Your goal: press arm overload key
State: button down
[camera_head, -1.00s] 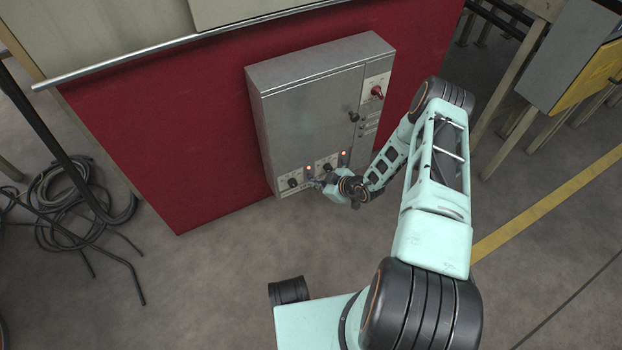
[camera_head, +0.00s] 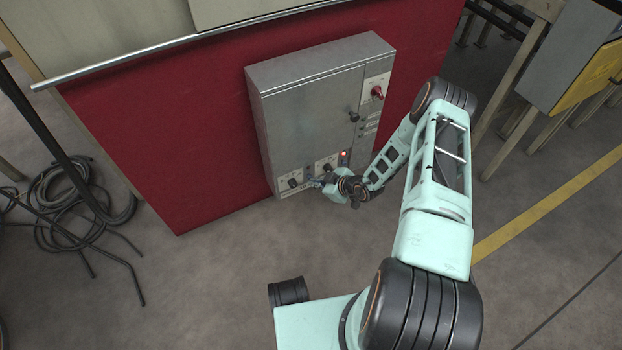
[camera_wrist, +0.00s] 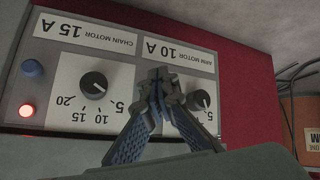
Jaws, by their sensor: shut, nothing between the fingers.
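The grey control box (camera_head: 310,120) is fixed to the red panel. In the upside-down wrist view, the arm motor 10 A section (camera_wrist: 175,53) has a black dial (camera_wrist: 200,100), partly behind my gripper. My gripper (camera_wrist: 160,80) is shut and empty, its fingertips at the box face beside that dial. They hide the spot where the arm overload key would sit; I cannot tell whether they touch it. In the head view my gripper (camera_head: 316,184) is at the box's lower edge. The arm section's lamp (camera_head: 309,168) looks dark there.
The chain motor 15 A section (camera_wrist: 75,32) is beside it, with a dial (camera_wrist: 94,86), a blue key (camera_wrist: 31,68) and a lit red lamp (camera_wrist: 26,110). A red rotary switch (camera_head: 377,91) is higher on the box. Coiled cables (camera_head: 70,195) lie on the floor at left.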

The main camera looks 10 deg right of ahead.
jog(key=shift+s+d, duration=0.2)
jog(key=shift+s, duration=0.5)
jog(key=shift+s+d+p, duration=0.25)
jog(key=shift+s+p, duration=0.1)
jog(key=shift+s, duration=0.45)
jog(key=shift+s+d+p, duration=0.3)
jog(key=shift+s+p, duration=0.1)
jog(key=shift+s, duration=0.4)
jog(key=shift+s+d+p, duration=0.25)
jog(key=shift+s+p, duration=0.1)
jog(key=shift+s, duration=0.45)
